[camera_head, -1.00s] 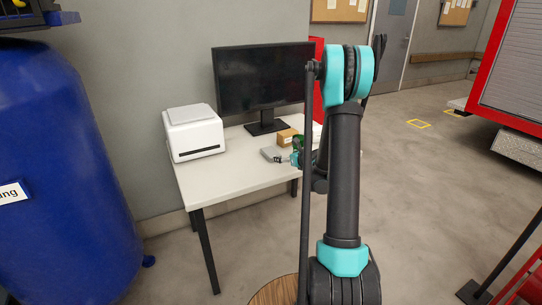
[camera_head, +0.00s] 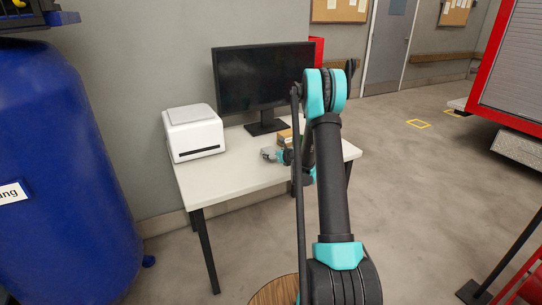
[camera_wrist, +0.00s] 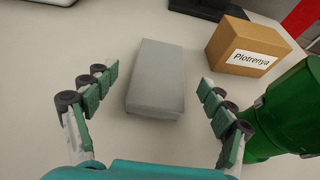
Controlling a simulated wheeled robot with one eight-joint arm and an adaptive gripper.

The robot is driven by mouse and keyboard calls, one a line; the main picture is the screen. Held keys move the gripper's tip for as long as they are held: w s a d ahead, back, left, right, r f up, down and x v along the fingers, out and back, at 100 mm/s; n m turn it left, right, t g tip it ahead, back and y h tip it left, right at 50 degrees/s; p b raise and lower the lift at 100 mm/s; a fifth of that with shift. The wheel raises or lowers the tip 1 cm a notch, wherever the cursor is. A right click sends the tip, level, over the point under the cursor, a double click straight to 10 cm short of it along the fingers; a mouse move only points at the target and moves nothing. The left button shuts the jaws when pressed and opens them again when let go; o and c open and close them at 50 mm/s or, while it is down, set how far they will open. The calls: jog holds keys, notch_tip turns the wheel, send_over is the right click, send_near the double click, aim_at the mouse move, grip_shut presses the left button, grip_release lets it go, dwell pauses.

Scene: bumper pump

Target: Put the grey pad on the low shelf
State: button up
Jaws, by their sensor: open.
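The grey pad (camera_wrist: 156,78) is a flat rectangular block lying on the white table (camera_head: 225,178). In the wrist view it lies between and just beyond the fingertips of my gripper (camera_wrist: 153,88), which is open and empty, with a gap on either side. In the head view the pad (camera_head: 268,153) is a small grey shape at the front of my gripper (camera_head: 279,156), partly hidden by it. No low shelf can be made out in these frames.
A cardboard box (camera_wrist: 241,46) labelled "Plotrenya" stands right of the pad. A green cylindrical object (camera_wrist: 285,115) stands close to my right finger. A white printer (camera_head: 193,132) and a monitor (camera_head: 262,80) stand on the table. A blue tank (camera_head: 65,165) is at the left.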

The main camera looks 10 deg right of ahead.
aim_at(271, 152)
jog(key=x, duration=0.4)
jog(key=shift+w+f, duration=0.15)
jog(key=shift+w, duration=0.1)
jog(key=shift+c, duration=0.3)
jog(key=c, duration=1)
jog(key=shift+c, duration=0.2)
jog(key=shift+c, duration=0.2)
